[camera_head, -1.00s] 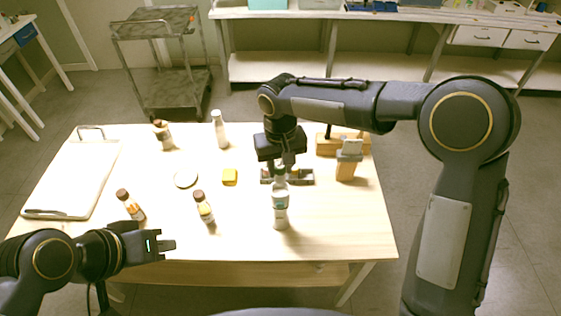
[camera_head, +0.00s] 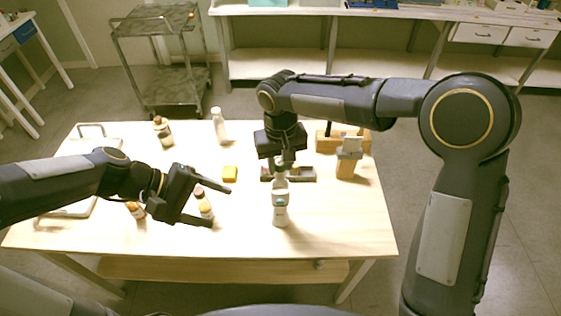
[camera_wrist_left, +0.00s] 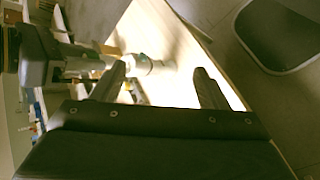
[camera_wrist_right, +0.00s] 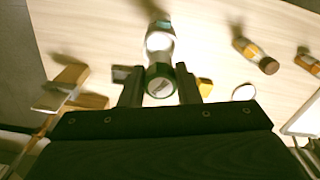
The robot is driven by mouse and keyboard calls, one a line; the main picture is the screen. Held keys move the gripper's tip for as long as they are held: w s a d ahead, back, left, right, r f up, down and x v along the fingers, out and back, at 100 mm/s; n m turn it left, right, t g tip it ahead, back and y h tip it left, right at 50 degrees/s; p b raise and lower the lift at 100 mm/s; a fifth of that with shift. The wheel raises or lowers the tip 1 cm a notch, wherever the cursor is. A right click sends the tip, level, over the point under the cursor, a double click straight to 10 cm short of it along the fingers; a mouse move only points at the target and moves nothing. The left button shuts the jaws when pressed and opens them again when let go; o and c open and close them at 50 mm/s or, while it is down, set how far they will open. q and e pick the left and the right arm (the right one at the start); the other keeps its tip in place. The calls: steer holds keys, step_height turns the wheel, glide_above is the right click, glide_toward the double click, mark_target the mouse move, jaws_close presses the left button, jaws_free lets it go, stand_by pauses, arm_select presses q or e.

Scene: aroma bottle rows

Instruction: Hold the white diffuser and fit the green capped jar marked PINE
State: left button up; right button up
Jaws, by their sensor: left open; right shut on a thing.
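My right gripper (camera_head: 282,160) is shut on a small jar (camera_head: 281,178) with a green rim, held over the table. The jar shows end-on between the fingers in the right wrist view (camera_wrist_right: 160,88); no lettering is readable. The white diffuser (camera_head: 280,212), with a teal-green mark near its top, appears upright just below the jar. It also shows in the left wrist view (camera_wrist_left: 140,63). Whether jar and diffuser touch I cannot tell. My left gripper (camera_head: 220,206) is open and empty, left of the diffuser, its fingers pointing toward it.
Brown-capped bottles stand at the back left (camera_head: 164,132) and under my left gripper (camera_head: 204,206). A white bottle (camera_head: 219,128) stands at the back. A yellow block (camera_head: 230,174), a dark tray (camera_head: 302,174) and a wooden stand (camera_head: 347,164) lie near my right gripper. The table's front right is clear.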

arm_select(q)
steer(key=w+d+f+n+h, duration=0.35)
steer(key=w+f+n, duration=0.4)
steer(key=f, duration=0.35)
steer(key=n+t+h, duration=0.2)
steer(key=n, duration=0.3)
glide_toward(273, 215)
steer(key=shift+y, duration=0.25)
steer(key=r, duration=0.1)
steer(key=s+d+r, duration=0.1)
steer(key=r, duration=0.1)
steer(key=d+r, duration=0.1)
steer(key=shift+s+d+r, duration=0.15)
steer(key=shift+r, duration=0.1)
step_height(273, 215, down, 3)
steer(key=shift+f+n+t+y, duration=0.1)
steer(key=shift+n+t+y, duration=0.2)
steer(key=shift+n+t, duration=0.3)
steer(key=x, duration=0.9)
steer(key=shift+w+d+f, duration=0.1)
steer(key=shift+w+d, duration=0.05)
steer(key=shift+w, duration=0.05)
steer(key=c, duration=0.7)
steer(key=shift+c, duration=0.2)
arm_select(e)
steer(key=shift+f, duration=0.2)
steer(key=shift+f, duration=1.2)
